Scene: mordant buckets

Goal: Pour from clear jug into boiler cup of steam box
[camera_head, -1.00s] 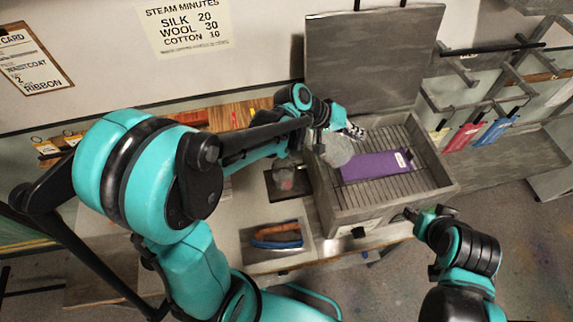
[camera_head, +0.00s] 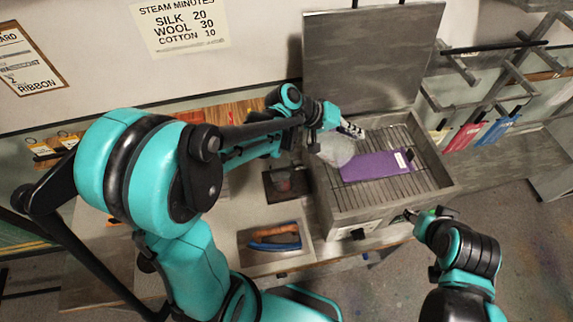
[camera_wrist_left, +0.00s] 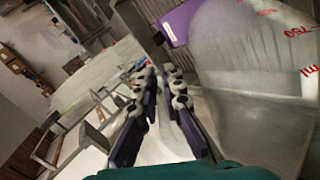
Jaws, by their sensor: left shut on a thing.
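The clear jug (camera_head: 337,151) is held over the left part of the open steam box (camera_head: 352,214); it looks tilted. My left gripper (camera_head: 349,130) is shut on the jug, near its upper side. In the left wrist view the jug (camera_wrist_left: 250,70) fills the right side, with red volume marks, beside my left gripper's fingers (camera_wrist_left: 160,100). I cannot tell how much liquid is in it. The boiler cup cannot be made out; the jug and my left arm cover that side. My right gripper (camera_head: 412,214) is by the box's front right; its fingers are too small to read.
A purple cloth (camera_head: 372,165) lies on the wire rack inside the box. The raised grey lid (camera_head: 370,60) stands behind. A tray (camera_head: 245,256) with blue and brown items and a dark stand (camera_head: 277,192) sit left. Coloured tags hang at right.

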